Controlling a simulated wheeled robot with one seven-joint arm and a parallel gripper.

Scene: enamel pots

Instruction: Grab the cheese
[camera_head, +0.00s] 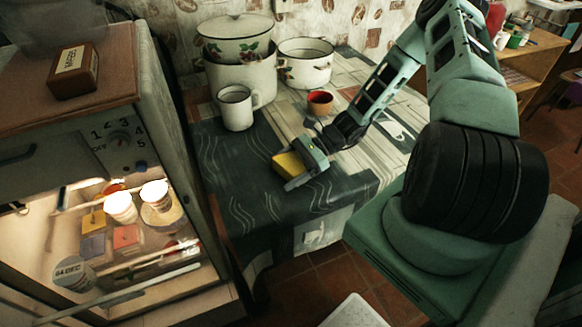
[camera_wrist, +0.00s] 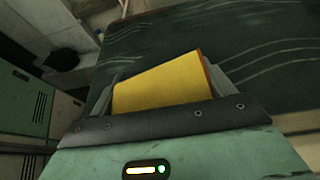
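The cheese (camera_head: 288,163) is a yellow block over the dark, wave-patterned part of the table. My gripper (camera_head: 295,170) is around it, with one finger along its near side; the far finger is mostly hidden. In the wrist view the cheese (camera_wrist: 160,84) fills the space between the two fingers of my gripper (camera_wrist: 162,88), sits slightly skewed, and shows a thin orange edge at its right. The gripper looks shut on it. I cannot tell whether the cheese touches the table.
A lit fridge (camera_head: 120,220) with food is at left. The table's front right is clear.

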